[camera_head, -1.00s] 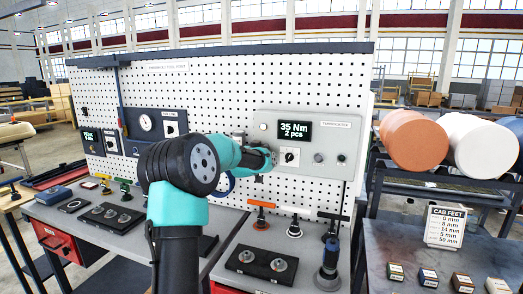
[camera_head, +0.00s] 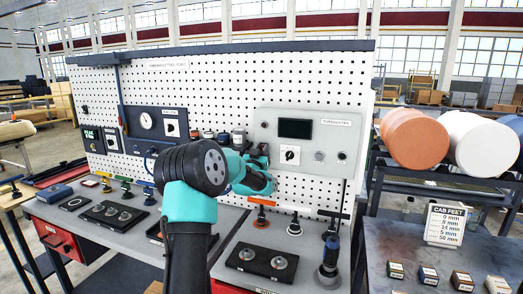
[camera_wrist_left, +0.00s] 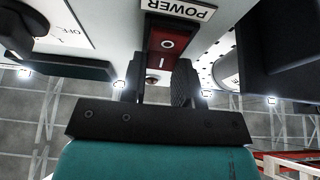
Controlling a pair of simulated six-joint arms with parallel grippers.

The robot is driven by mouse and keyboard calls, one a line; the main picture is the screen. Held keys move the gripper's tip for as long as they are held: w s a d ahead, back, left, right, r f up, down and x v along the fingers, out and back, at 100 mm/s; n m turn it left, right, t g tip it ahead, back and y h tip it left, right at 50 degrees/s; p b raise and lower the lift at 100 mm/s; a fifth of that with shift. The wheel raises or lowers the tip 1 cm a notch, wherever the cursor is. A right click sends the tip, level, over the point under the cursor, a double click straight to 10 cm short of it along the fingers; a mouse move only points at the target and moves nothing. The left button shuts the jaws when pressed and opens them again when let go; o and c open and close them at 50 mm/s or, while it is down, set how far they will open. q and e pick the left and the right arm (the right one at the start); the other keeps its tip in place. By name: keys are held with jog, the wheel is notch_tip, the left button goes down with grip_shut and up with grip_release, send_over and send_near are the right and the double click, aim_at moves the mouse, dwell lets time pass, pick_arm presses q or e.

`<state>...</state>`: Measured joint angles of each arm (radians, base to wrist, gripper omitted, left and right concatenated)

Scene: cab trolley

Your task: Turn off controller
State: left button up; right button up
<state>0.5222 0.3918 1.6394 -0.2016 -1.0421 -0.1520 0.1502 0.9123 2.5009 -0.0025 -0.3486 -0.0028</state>
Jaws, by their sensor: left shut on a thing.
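The controller (camera_head: 330,138) is a grey panel on the white pegboard. Its display (camera_head: 295,128) is dark. A white plate with a dark rotary knob (camera_head: 290,155) sits below the display. In the left wrist view a red rocker power switch (camera_wrist_left: 166,42), marked O and I, sits in a dark frame under an upside-down POWER label (camera_wrist_left: 180,9). My left gripper (camera_head: 265,168) is at the controller's lower left side. In the left wrist view its fingers (camera_wrist_left: 160,82) are shut on the switch's near end, partly hiding it. My right gripper is out of view.
Several tools (camera_head: 262,212) stand on the bench below the controller, with a black socket tray (camera_head: 262,263) in front. A second panel (camera_head: 160,124) hangs left on the pegboard. Large rollers (camera_head: 415,138) rest on a rack at right, beside a CAB FEET sign (camera_head: 445,225).

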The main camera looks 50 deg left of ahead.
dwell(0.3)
pick_arm(q)
jog(key=o, duration=0.9)
jog(key=v, duration=1.7)
jog(key=shift+s+d+f, duration=0.1)
jog(key=shift+s, duration=0.1)
